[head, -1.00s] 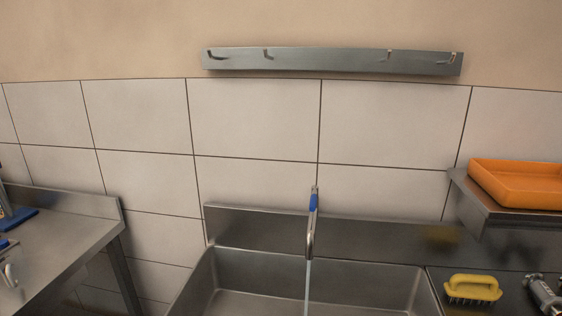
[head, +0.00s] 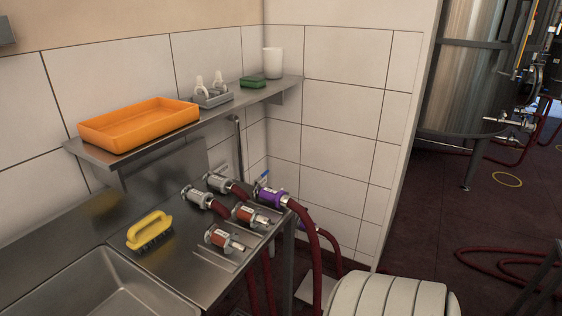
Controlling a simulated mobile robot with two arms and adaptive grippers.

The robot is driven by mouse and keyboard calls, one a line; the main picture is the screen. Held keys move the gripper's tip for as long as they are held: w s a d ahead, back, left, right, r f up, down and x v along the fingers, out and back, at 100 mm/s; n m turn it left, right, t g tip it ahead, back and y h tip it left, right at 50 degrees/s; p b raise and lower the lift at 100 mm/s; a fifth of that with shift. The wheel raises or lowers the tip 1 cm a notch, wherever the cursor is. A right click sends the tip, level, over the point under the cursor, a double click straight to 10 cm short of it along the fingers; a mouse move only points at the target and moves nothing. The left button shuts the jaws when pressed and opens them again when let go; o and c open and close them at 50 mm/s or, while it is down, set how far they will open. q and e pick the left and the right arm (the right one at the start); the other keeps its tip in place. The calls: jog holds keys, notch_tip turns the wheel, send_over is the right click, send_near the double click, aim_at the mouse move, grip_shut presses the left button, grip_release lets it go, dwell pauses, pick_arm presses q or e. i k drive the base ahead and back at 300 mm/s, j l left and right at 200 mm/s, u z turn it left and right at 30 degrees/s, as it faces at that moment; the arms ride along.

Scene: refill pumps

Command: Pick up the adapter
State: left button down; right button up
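Several metal couplings with coloured bands lie on the steel counter right of the sink. Two have grey bands, a back one (head: 217,183) and a left one (head: 197,197). Two have red-orange bands, a middle one (head: 250,216) and a front one (head: 222,238). A purple-banded one (head: 271,196) sits at the counter's right edge. Dark red hoses run from some of them. The front red-orange one shows no clear hose. I cannot tell which of these is the adapter. Neither of my grippers is in view.
A yellow brush (head: 150,231) lies beside the sink (head: 85,290). The wall shelf (head: 95,154) above holds an orange tray (head: 140,124), bottles, a green block (head: 253,82) and a white cup (head: 273,63). A red hose (head: 500,262) lies on the floor near a steel tank (head: 470,80).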

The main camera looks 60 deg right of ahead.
aim_at(230, 244)
jog(key=z, duration=1.55)
